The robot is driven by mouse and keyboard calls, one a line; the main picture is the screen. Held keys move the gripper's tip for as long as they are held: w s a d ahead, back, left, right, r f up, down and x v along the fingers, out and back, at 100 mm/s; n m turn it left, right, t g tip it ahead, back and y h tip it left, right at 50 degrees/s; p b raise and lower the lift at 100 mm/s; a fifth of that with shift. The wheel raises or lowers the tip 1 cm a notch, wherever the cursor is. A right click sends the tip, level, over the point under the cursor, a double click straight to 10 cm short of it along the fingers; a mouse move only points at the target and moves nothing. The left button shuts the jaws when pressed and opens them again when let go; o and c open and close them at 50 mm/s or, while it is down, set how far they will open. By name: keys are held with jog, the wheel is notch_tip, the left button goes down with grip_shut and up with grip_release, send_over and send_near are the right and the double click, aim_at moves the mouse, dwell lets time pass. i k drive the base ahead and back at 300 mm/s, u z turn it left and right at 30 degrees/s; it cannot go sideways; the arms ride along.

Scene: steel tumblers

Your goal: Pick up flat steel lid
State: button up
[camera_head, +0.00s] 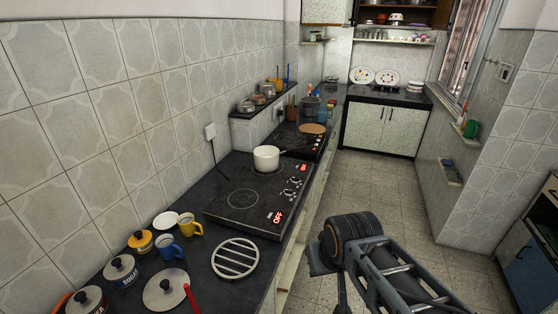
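A flat steel lid (166,291), a round grey disc with a small dark knob, lies on the dark counter (228,298) at the lower left. A red-handled utensil (190,298) lies against or over its right edge; I cannot tell which. My arm reaches in from the lower right, over the floor beside the counter. Its end, with what seems to be my gripper (320,262), is well to the right of the lid and apart from it. The fingers do not show clearly, and I see nothing held.
A round slatted trivet (235,258) lies right of the lid. Jars with steel lids (120,270), a yellow mug (189,225) and a blue mug (169,247) crowd its left and back. A white pot (266,157) stands on the cooktop (242,198). The floor (400,225) is open.

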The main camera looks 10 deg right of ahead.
aim_at(165, 291)
jog(key=u, duration=3.45)
jog(key=k, duration=1.25)
jog(key=z, duration=1.1)
jog(key=i, duration=1)
